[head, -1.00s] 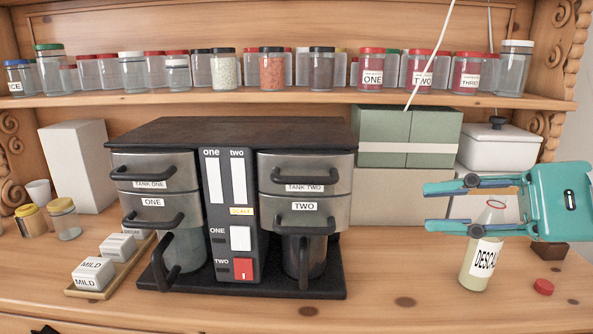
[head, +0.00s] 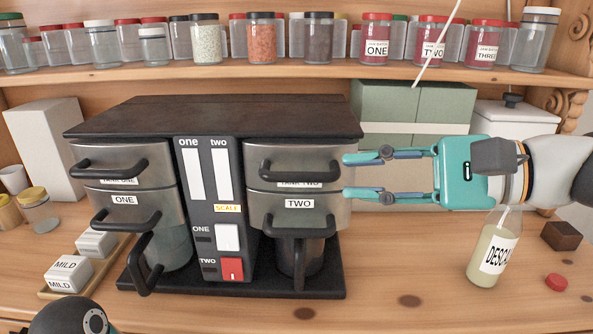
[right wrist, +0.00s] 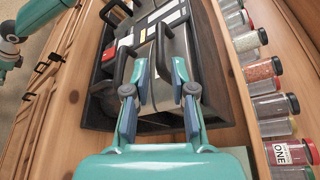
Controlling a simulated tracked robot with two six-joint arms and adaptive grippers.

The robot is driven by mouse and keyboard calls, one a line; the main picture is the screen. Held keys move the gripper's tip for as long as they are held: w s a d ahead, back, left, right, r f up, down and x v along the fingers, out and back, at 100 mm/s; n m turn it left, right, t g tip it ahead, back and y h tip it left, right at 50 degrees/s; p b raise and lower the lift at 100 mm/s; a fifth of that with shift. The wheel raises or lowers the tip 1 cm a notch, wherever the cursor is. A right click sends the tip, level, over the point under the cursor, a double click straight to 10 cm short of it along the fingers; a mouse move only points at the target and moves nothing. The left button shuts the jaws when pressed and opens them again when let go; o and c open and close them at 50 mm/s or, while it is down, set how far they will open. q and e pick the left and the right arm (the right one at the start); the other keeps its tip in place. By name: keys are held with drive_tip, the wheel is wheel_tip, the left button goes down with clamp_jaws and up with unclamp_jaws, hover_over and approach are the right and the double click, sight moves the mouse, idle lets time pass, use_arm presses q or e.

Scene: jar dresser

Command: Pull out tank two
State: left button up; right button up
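Tank two (head: 262,182) is the upper silver drawer on the right of the coffee machine, with a black bar handle (head: 300,168) and a "TANK TWO" label. It sits in the machine under the dark top. My right gripper (head: 345,175) reaches in from the right, open, its fingertips apart at the right end of that handle. In the right wrist view, the spread fingers (right wrist: 160,80) point at the machine's front; whether they straddle the handle is unclear. A piece of my left arm shows at the lower left; its fingers are not visible.
A "DESCALE" bottle (head: 494,252) stands below my right gripper, with a red cap (head: 556,282) and a dark block (head: 562,236) nearby. Drawer TWO (head: 270,205) lies directly below tank two. A jar shelf (head: 200,78) runs above. The counter before the machine's right side is clear.

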sight(312, 177)
drive_tip(key=p+x, duration=0.1)
drive_tip(key=x, duration=0.7)
drive_tip(key=shift+a+f, duration=0.1)
drive_tip(key=shift+a, duration=0.2)
clamp_jaws()
